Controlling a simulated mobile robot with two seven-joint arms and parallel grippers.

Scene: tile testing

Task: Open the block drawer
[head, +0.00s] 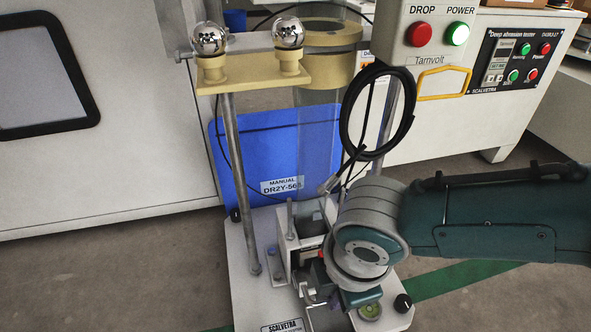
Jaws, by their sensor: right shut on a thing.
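The drop tester stands on a white base plate (244,290) at the lower middle, with steel posts and a clear tube above it. A pale block housing (284,252) sits low on the plate, and my right wrist covers much of its right side. My right gripper (314,292) reaches down from the right, in front of this housing. It is shut on a small silver part at the housing's front, which looks like the drawer handle (306,297). My wrist hides most of the drawer, so I cannot tell how far it is out. My left gripper is not in view.
Two steel balls (208,38) rest on a tan shelf above. A control box (428,38) with red and green buttons and a coiled black cable (344,128) hang near my arm. A blue manual bin (262,150) stands behind. Grey floor is free at the lower left.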

